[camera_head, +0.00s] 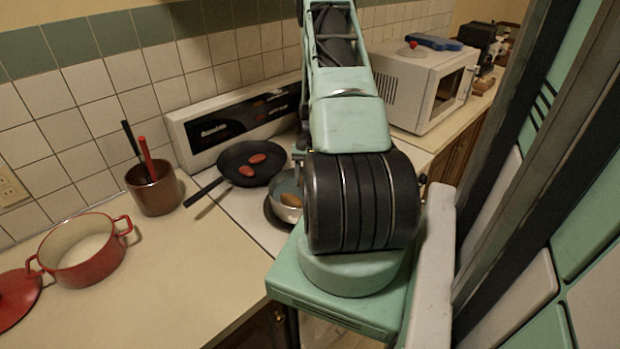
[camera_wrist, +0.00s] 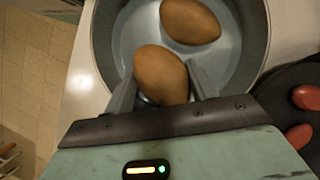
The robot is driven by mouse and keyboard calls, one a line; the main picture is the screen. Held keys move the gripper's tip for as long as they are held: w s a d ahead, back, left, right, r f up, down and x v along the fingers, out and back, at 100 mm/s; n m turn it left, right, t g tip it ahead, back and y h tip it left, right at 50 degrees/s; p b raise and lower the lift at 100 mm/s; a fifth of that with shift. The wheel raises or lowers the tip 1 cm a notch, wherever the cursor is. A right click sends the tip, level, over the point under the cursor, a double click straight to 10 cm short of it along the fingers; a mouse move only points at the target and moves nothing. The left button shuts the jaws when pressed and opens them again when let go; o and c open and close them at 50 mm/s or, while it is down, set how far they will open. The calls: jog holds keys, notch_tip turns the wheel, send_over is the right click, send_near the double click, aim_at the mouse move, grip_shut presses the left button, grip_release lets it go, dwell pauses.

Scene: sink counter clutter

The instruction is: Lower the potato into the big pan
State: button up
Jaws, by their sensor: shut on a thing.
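A round grey pan (camera_wrist: 247,52) with a pale bluish inside lies under my gripper in the wrist view. It also shows partly behind my arm in the head view (camera_head: 272,211). My gripper (camera_wrist: 161,84) is shut on a brown potato (camera_wrist: 160,70), one finger on each side. The held potato is over the pan's inside; I cannot tell whether it touches the bottom. A second brown potato (camera_wrist: 190,20) lies in the pan just beyond it. In the head view my arm hides the gripper, and one potato (camera_head: 291,200) shows at the pan.
A black frying pan (camera_head: 236,158) with two red oval things stands on the stove beside the grey pan. A brown utensil pot (camera_head: 154,190) and a red pot (camera_head: 88,254) stand to the left. A white microwave (camera_head: 403,88) is behind at right.

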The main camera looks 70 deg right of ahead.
jog(key=shift+f+b, duration=0.85)
jog(key=shift+f, duration=0.4)
dwell(0.5)
jog(key=o, duration=1.1)
jog(key=shift+o, duration=0.2)
jog(key=shift+d+r, duration=0.1)
jog(key=b+v, duration=0.5)
jog(key=v, duration=1.2)
